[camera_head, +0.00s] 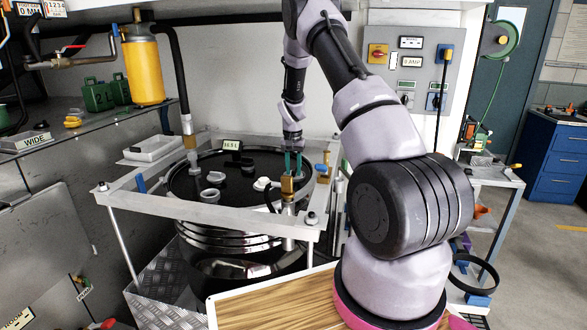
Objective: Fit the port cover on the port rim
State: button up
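A black round tank lid (235,165) sits inside a pale square frame. On the lid are a light open ring (216,177) and a second light ring (209,196) nearer the front; either may be the port rim, and I cannot tell which. A small white capped piece (262,184) on the right of the lid may be the port cover. My gripper (293,168) points down over the right part of the lid, behind a brass fitting. Its two teal fingers stand apart with nothing visible between them. The fitting partly hides the fingertips.
The brass fitting (288,186) stands close by my gripper on the frame's right side. A hose with a metal end (188,130) comes down at the back left. A white tray (152,149) lies at the frame's back left corner. A wooden board (265,305) is in front.

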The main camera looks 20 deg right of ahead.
dwell(0.3)
jog(key=r, duration=1)
jog(key=shift+s+a+r, duration=0.25)
jog(key=shift+s+r, duration=0.1)
jog(key=shift+r, duration=0.05)
notch_tip(320, 180, up, 14)
jog(key=t+y, duration=0.1)
jog(key=t, duration=0.1)
send_over(293, 171)
jog(key=s+a, duration=0.3)
jog(key=s, duration=0.5)
jog(key=s+a+r+n+t, duration=0.1)
jog(key=s+a+r, duration=0.2)
jog(key=s+r, duration=0.5)
jog(key=s+a+r+t, duration=0.1)
jog(key=s, duration=0.6)
jog(key=s+a+r+n+t+y, duration=0.1)
jog(key=s+a, duration=0.1)
jog(key=s, duration=0.5)
jog(key=s+a+r+t, duration=0.1)
jog(key=s+r, duration=0.1)
jog(key=s, duration=0.5)
jog(key=shift+s+a+n+y, duration=0.2)
jog(key=shift+s+n+y, duration=0.05)
jog(key=shift+n+y, duration=0.05)
